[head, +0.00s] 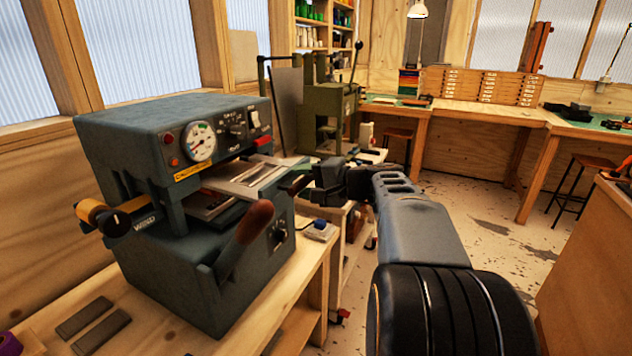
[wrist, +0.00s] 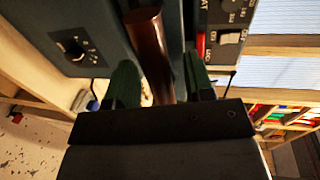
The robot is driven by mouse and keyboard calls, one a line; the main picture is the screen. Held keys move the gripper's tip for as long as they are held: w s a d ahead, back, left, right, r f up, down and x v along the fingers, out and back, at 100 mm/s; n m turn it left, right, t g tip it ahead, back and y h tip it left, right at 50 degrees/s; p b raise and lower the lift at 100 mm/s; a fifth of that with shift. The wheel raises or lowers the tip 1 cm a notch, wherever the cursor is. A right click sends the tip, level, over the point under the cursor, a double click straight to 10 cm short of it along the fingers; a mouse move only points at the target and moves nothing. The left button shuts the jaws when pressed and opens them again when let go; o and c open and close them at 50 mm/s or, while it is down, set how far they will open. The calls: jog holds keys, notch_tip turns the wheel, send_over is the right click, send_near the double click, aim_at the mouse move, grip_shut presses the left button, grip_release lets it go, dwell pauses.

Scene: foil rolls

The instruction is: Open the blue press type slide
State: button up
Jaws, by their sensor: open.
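The blue press (head: 165,130) stands on the wooden bench at the left in the head view. Its type slide (head: 245,178), a flat metal plate, shows in the slot at mid-height, with its right part sticking out of the press. A brown handle (head: 247,232) juts out in front of the press, below the slide. My gripper (head: 291,187) is open beside the slide's outer right end. In the wrist view, the brown handle (wrist: 150,50) shows between the two green fingers of my gripper (wrist: 158,82). I cannot tell whether either finger touches it.
Grey strips (head: 92,322) lie on the bench (head: 170,335) in front of the press. A green machine (head: 325,105) stands behind it. A black knob with an orange sleeve (head: 103,216) sticks out at the press's left. The floor (head: 470,205) to the right is mostly clear.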

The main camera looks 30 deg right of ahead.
jog(key=v, duration=1.3)
jog(key=shift+s, duration=0.35)
jog(key=shift+d, duration=0.15)
notch_tip(320, 180, down, 13)
jog(key=s+a+m+g+h+p, duration=0.1)
jog(key=s+a+g+h+p, duration=0.1)
jog(key=g+h, duration=0.35)
jog(key=s+a+n+g+h+p, duration=0.1)
jog(key=s+a+n+g+p, duration=0.1)
jog(key=a+n+p, duration=0.2)
jog(key=s+a+n+g+h+p, duration=0.2)
jog(key=a+n+p, duration=0.2)
jog(key=a+n, duration=0.4)
jog(key=a, duration=0.5)
jog(key=shift+s+a+r, duration=0.15)
jog(key=shift+s+r, duration=0.1)
jog(key=shift+s, duration=0.05)
